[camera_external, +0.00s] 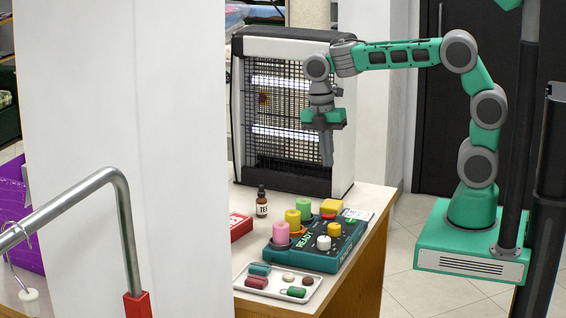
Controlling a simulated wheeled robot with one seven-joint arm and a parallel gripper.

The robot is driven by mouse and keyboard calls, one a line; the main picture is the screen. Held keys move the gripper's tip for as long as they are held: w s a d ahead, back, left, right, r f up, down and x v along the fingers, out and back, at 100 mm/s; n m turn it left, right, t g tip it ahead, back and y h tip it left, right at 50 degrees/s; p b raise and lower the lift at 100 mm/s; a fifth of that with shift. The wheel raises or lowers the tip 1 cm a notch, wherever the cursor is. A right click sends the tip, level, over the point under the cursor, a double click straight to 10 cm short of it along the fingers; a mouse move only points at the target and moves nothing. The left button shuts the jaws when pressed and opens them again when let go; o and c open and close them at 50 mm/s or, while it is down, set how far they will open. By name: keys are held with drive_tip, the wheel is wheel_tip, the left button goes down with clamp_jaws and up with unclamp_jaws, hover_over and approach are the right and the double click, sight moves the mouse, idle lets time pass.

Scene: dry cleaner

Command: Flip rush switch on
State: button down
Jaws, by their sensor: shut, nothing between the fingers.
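A teal control box (308,262) with "READY" lettering on its front stands on the table. On it are a pink cylinder (281,233), a yellow cylinder (293,219), a green cylinder (303,208), a red and yellow button (331,208), a white knob (323,243) and a small yellow part (334,229). Which of these parts is the rush switch I cannot tell. My gripper (327,164) points down, shut and empty, in the air above the back of the box, apart from it.
A white heater with a black grille (290,100) stands behind the box. A brown dropper bottle (261,202), a red box (241,226) and a white tray (270,294) with several small pieces are on the table (376,230). A white pillar (170,160) blocks the left.

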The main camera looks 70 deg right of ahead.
sight(334, 215)
drive_tip(key=f, duration=0.4)
drive_tip(key=s+f+p, duration=0.1)
drive_tip(key=f, duration=0.8)
drive_tip(key=shift+s+f, duration=0.35)
drive_tip(key=shift+f, duration=0.05)
drive_tip(key=shift+f, duration=0.1)
drive_tip(key=shift+s+f, duration=0.15)
drive_tip(key=shift+f, duration=0.2)
drive_tip(key=shift+s, duration=0.1)
